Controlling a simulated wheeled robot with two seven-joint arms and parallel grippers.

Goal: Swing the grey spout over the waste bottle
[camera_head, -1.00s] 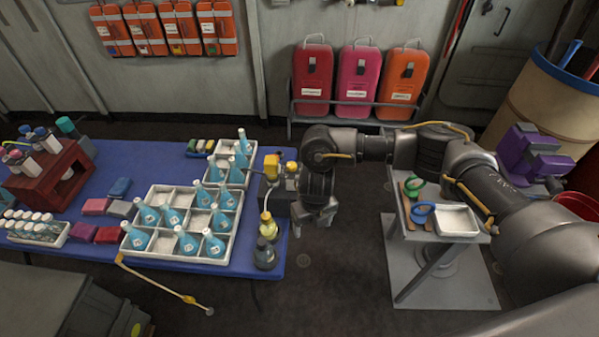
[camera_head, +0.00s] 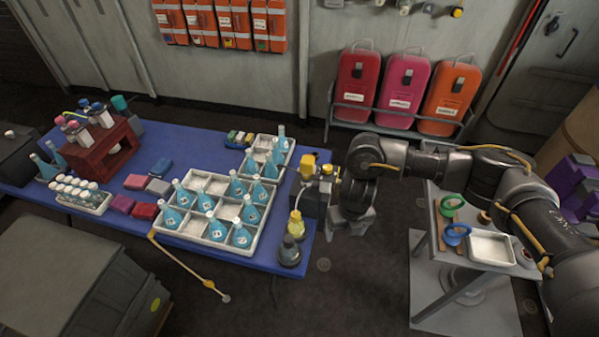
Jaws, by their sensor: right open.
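A dark dispenser (camera_head: 313,200) with a yellow top (camera_head: 309,165) stands at the right end of the blue table. A thin spout-like piece reaches from its front down toward a yellow bottle (camera_head: 296,226); its colour is too small to tell. A dark grey bottle (camera_head: 289,252) stands just in front of the yellow one, near the table corner. I cannot tell by label which is the waste bottle. My right gripper (camera_head: 353,228) is open, pointing down just right of the dispenser, beyond the table's edge, with nothing visible between its fingers. My left gripper is out of view.
A yellow-jointed rod (camera_head: 185,262) juts past the front edge. A grey side table (camera_head: 440,272) with a white tray (camera_head: 492,248) stands right. Dark floor lies between.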

